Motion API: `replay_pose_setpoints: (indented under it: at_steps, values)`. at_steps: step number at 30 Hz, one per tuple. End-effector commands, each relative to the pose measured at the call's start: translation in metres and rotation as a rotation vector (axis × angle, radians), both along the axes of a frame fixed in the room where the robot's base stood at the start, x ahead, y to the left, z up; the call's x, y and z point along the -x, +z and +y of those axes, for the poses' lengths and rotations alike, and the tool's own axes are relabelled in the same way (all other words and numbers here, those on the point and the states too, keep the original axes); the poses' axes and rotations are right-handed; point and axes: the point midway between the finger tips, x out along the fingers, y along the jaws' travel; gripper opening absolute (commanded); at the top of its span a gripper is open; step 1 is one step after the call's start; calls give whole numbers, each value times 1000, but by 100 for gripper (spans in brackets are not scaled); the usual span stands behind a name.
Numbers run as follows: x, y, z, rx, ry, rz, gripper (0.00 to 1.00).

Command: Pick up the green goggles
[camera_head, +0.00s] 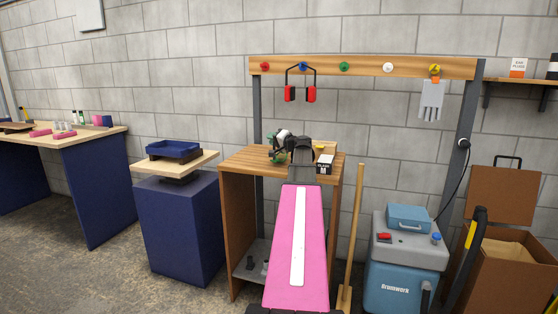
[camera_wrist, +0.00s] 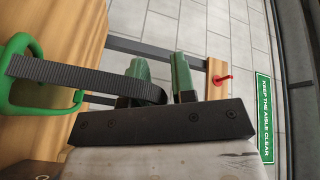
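The green goggles (camera_wrist: 18,88) are at the left of the wrist view, against the wooden cabinet. Their dark strap (camera_wrist: 85,75) runs right in a loop, crosses my left finger, and its bend shows in the gap between the fingers. My gripper (camera_wrist: 160,65) has two green-grey fingers standing apart with a gap. I cannot tell whether the strap touches them. In the head view, a small green part of the goggles (camera_head: 278,157) shows on the cabinet top beside my gripper (camera_head: 284,145), mostly hidden by my arm.
A broom handle (camera_head: 354,230) and a blue machine (camera_head: 405,260) stand right.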

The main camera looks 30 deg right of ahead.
Motion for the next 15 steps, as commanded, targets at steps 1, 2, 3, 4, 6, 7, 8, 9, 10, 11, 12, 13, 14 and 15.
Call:
replay_pose_setpoints:
  at_steps: [1,2,3,4,6,7,8,9,10,11,12,13,14,15]
  values:
    - [0,0,0,0,0,0,7]
    - [0,0,0,0,0,0,0]
    - [0,0,0,0,0,0,0]
    - [0,0,0,0,0,0,0]
    - [0,0,0,0,0,0,0]
    - [0,0,0,0,0,0,0]
    - [0,0,0,0,0,0,0]
    - [0,0,0,0,0,0,0]
    - [0,0,0,0,0,0,0]
    - [0,0,0,0,0,0,0]
    - [0,0,0,0,0,0,0]
    - [0,0,0,0,0,0,0]
    - [0,1,0,0,0,0,0]
    - [0,2,0,0,0,0,0]
